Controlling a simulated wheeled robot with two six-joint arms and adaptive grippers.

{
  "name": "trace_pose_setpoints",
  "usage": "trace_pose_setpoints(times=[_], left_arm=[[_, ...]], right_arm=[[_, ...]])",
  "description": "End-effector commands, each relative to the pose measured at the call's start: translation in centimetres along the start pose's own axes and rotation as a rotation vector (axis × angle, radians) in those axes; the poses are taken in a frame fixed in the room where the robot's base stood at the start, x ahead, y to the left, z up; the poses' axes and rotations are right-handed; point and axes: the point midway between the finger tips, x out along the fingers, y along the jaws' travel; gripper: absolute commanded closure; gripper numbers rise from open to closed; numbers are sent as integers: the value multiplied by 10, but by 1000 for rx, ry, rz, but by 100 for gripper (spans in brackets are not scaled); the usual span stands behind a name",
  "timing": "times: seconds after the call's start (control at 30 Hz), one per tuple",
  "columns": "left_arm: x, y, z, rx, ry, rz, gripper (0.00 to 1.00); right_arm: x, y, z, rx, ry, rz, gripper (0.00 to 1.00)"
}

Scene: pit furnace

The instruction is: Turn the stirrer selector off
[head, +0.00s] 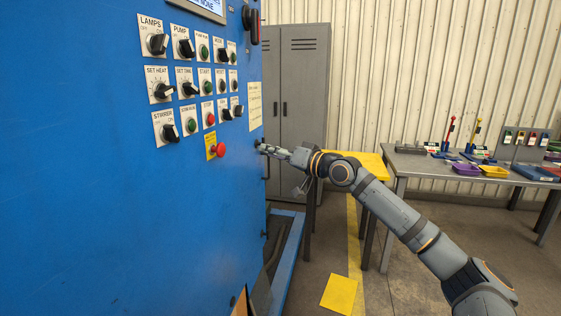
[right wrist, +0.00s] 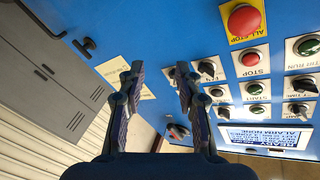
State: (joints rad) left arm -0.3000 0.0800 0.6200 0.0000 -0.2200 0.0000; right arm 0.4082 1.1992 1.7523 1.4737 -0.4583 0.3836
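The stirrer selector (head: 170,132) is a black knob on a white plate marked STIRRER, at the lower left of the blue panel in the head view. I cannot tell for sure which way its pointer is set. My right gripper (head: 264,147) is beyond the panel's right edge in the head view, well to the right of the selector. In the right wrist view the right gripper (right wrist: 158,84) has its two fingers apart with nothing between them. The selector does not show in that view. My left gripper is not in view.
The all-stop button also shows in the right wrist view (right wrist: 244,19). A grey locker (head: 305,85) and workbench (head: 405,160) stand behind.

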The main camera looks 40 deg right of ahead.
Motion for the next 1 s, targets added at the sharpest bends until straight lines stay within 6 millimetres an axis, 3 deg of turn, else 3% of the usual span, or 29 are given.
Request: trace_pose_setpoints(times=[0.2, 0.43, 0.67, 0.87, 0.97, 1.0], left_arm=[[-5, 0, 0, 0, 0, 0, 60], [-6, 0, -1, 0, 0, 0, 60], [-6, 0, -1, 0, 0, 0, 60], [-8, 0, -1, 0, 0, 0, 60], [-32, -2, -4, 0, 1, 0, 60], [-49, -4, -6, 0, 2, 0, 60]], right_arm=[[6, 36, 14, -1, 3, 62, 66], [7, 51, 20, -4, 3, 87, 66], [7, 52, 21, -4, 3, 88, 66], [8, 50, 20, -1, 2, 86, 42], [13, 30, 20, 39, -22, 64, 42], [17, 14, 22, 73, -42, 46, 42]])
